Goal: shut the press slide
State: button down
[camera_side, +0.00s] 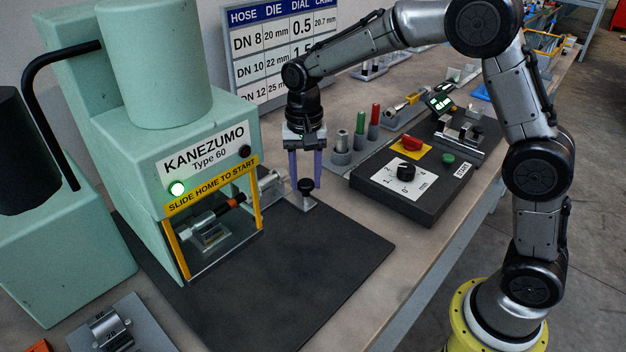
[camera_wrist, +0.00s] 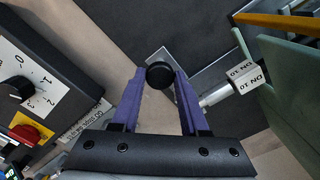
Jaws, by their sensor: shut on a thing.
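The green KANEZUMO press (camera_side: 205,125) stands at the left in the side view, with a lit green lamp on its front. Its slide is a grey metal plate (camera_side: 318,204) that sticks out at the right of the press and carries an upright black knob (camera_side: 306,187). My gripper (camera_side: 305,180) points down with its purple fingers shut on the knob. In the wrist view the knob (camera_wrist: 160,75) sits between the fingertips. A pale block marked DN 10 (camera_wrist: 245,78) lies beside the slide plate, close to the press.
A black hose with an orange band (camera_side: 225,207) shows behind the yellow-framed press opening. A dark control box (camera_side: 420,205) with dial and buttons is to the right. Coloured pegs (camera_side: 374,122) stand behind. The dark mat (camera_side: 330,250) in front is clear.

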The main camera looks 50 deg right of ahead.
jog(key=shift+w+r, duration=0.15)
jog(key=shift+w, duration=0.2)
jog(key=c, duration=0.8)
grip_release()
jog(key=o, duration=0.4)
jog(key=shift+s, duration=0.1)
notch_tip(320, 180, up, 14)
jog(key=shift+f, duration=0.15)
